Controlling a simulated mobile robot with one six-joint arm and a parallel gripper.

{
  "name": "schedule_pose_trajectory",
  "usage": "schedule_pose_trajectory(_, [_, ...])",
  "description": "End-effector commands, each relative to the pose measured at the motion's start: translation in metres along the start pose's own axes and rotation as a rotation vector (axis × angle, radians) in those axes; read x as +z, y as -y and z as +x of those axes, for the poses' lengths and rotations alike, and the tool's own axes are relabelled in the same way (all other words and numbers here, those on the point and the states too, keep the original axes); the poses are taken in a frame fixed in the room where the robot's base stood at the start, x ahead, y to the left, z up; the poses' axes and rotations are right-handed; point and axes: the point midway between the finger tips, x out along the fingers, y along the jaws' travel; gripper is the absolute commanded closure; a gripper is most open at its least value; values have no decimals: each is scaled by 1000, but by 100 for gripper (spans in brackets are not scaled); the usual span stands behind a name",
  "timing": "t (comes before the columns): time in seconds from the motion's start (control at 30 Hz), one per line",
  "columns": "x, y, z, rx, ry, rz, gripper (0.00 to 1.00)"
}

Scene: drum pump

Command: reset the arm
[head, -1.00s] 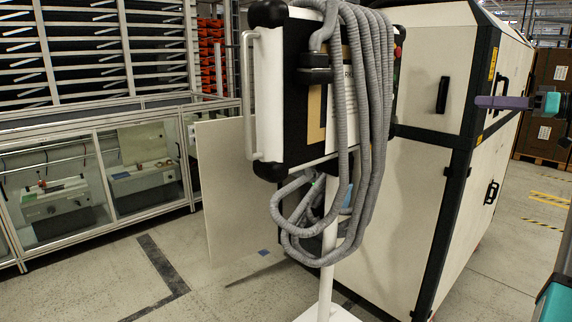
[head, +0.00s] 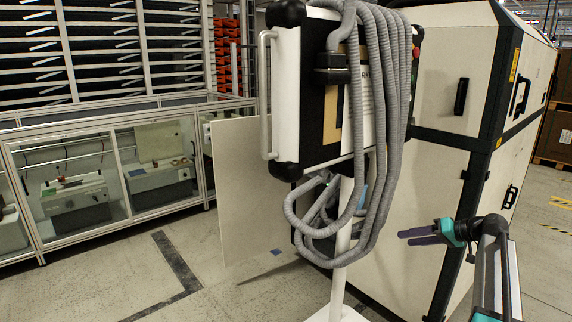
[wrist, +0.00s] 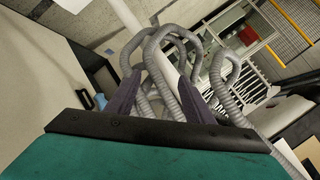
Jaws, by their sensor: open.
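My gripper (head: 419,236) is at the right in the head view, level, with its two dark purple fingers pointing left. The fingers are apart with nothing between them. It is in front of the lower part of the white machine cabinet and right of the hanging grey hoses. In the wrist view my gripper (wrist: 160,98) shows both fingers spread, with the looped grey hoses (wrist: 160,60) beyond them. I cannot tell the exact gap to the hoses, but no hose is seen held.
A control box (head: 318,90) on a white stand (head: 341,255) carries the grey hoses (head: 385,130). The white cabinet (head: 400,190) stands close behind my gripper. A glazed bench (head: 95,185) is at the left. Floor at front left is clear.

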Motion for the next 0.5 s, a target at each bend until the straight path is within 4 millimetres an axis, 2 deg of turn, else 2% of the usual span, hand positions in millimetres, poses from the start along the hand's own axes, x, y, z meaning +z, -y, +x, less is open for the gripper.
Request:
schedule_pose_trajectory(0.03, [22,-5,20,8,31,26,52])
schedule_pose_trajectory(0.2, [83,-23,75,52,127,104,52])
schedule_pose_trajectory(0.37, [144,-36,119,98,218,168,52])
schedule_pose_trajectory(0.5, [200,-44,153,143,301,218,52])
